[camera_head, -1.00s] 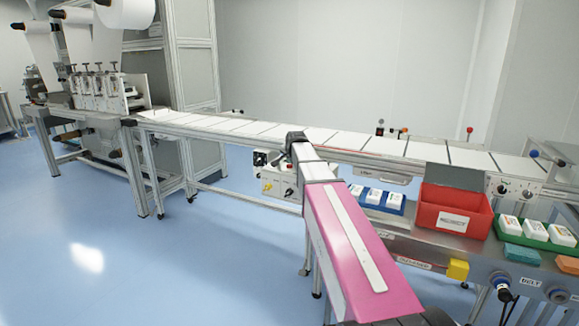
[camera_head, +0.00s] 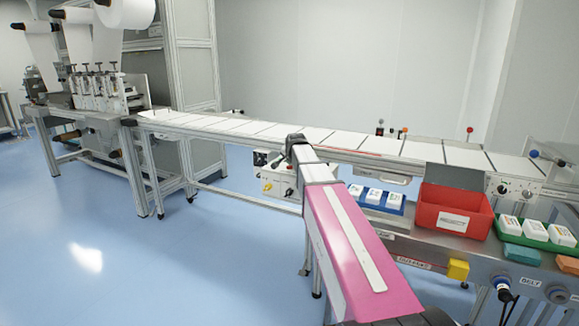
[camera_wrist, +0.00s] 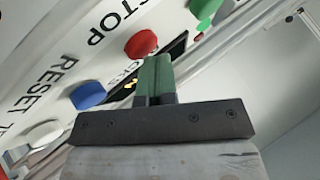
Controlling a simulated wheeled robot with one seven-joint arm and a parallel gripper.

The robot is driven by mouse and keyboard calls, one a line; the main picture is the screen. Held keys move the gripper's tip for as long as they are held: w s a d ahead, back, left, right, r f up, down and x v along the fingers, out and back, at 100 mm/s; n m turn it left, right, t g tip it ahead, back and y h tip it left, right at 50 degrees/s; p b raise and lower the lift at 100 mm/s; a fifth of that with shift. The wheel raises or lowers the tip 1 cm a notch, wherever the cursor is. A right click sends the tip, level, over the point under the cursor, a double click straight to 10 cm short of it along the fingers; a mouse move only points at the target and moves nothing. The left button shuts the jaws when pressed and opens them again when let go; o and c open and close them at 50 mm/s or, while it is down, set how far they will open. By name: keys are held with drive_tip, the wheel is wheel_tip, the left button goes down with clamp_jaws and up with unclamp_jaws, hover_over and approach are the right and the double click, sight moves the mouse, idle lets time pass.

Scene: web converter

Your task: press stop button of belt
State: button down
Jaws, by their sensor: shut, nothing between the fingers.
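In the wrist view a pale panel fills the upper left, with a red button (camera_wrist: 140,44) beside lettering that reads "TOP", its start cut off. A blue button (camera_wrist: 88,95) sits beside "RESET", and a green button (camera_wrist: 204,10) is at the top. My gripper (camera_wrist: 155,62) is shut and empty, its green fingertips just right of and below the red button. I cannot tell whether they touch it. In the head view my arm hides the gripper; the belt (camera_head: 322,147) carries white sheets along the line.
A white button (camera_wrist: 44,133) is at the panel's lower left. In the head view a control box (camera_head: 280,184) is partly behind my arm. A red bin (camera_head: 452,208), a blue tray (camera_head: 391,207) and a green tray (camera_head: 530,240) stand at right. Open blue floor (camera_head: 60,230) is at left.

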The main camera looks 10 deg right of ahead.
sight(291, 166)
drive_tip(key=shift+r, duration=1)
drive_tip(key=shift+r, duration=2.5)
drive_tip(key=shift+s, duration=0.1)
